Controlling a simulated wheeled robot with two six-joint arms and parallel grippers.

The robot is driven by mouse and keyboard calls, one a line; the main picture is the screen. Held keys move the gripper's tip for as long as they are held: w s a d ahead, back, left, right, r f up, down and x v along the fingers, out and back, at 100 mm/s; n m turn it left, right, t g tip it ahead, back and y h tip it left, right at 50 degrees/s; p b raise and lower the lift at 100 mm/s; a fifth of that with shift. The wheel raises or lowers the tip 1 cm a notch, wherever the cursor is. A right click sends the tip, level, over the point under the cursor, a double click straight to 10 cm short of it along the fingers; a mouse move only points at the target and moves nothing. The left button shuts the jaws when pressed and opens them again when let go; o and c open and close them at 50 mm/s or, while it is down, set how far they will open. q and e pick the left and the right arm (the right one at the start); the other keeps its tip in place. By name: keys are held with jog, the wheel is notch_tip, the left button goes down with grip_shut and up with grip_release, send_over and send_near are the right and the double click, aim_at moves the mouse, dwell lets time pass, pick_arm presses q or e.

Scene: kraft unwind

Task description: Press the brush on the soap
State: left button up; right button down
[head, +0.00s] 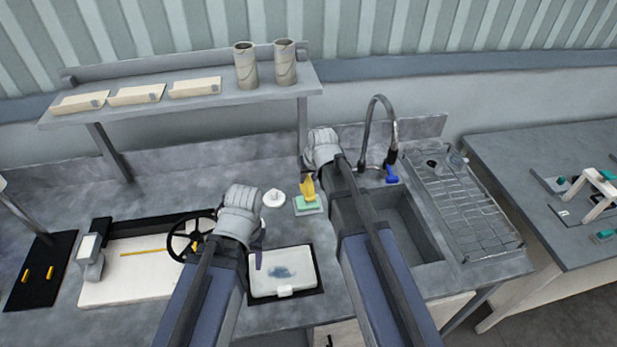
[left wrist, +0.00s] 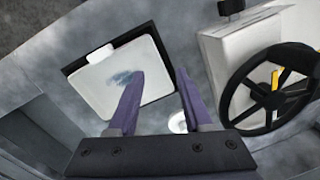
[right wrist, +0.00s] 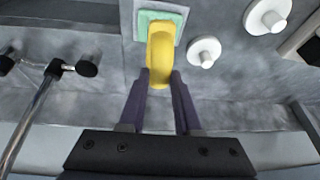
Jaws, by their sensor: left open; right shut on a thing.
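A yellow brush (head: 307,187) is in my right gripper, above a green soap block (head: 307,204) on a pale dish. In the right wrist view the brush (right wrist: 160,48) lies between the purple fingers of my right gripper (right wrist: 160,85), which are shut on it. Its far end overlaps the green soap (right wrist: 148,20); I cannot tell whether they touch. My left gripper (left wrist: 157,85) is open and empty, over the counter beside a white tray (left wrist: 105,88) with a blue smudge. That tray (head: 262,289) also shows in the head view.
A white knobbed disc (head: 273,198) sits left of the soap. A black handwheel (head: 190,238) and white board (head: 125,288) are further left. The sink (head: 408,235), tap (head: 381,120) and wire rack (head: 465,215) are at right. A shelf (head: 215,103) holds two rolls.

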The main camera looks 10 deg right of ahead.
jog(key=shift+r+p, duration=1.9)
jog(key=shift+r, duration=0.25)
jog(key=shift+f, duration=0.1)
